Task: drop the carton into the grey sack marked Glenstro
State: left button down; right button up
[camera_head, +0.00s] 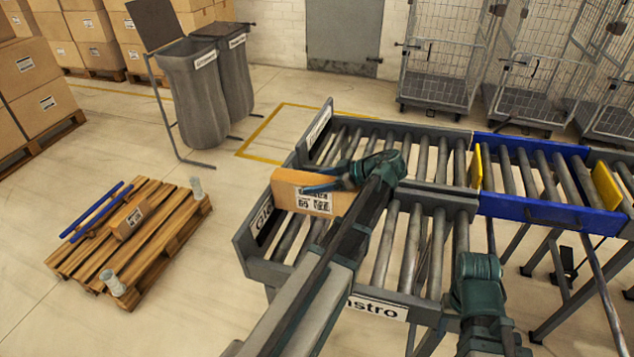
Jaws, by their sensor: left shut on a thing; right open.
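My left gripper (325,186) is shut on a brown carton (288,196) with printed white labels, over the left end of the near roller lane. I cannot tell whether the carton touches the rollers. Two grey sacks hang in stands at the upper left: a nearer one (197,105) with its lid raised and a farther one (235,80). Both bear white labels too small to read. My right gripper (480,268) is at the lower right by the conveyor's near side, open; its fingers are hard to make out.
The roller conveyor (284,270) carries signs partly reading "Gl" and "nstro". A pallet (160,250) with a small carton and blue bars lies on the left floor. Wire cages (440,60) stand behind. Floor between conveyor and sacks is clear, with yellow lines.

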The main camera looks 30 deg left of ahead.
pick_arm(q)
jog(key=shift+r+p, duration=0.95)
jog(key=shift+r, duration=0.6)
pick_arm(e)
jog(key=shift+r, duration=1.55)
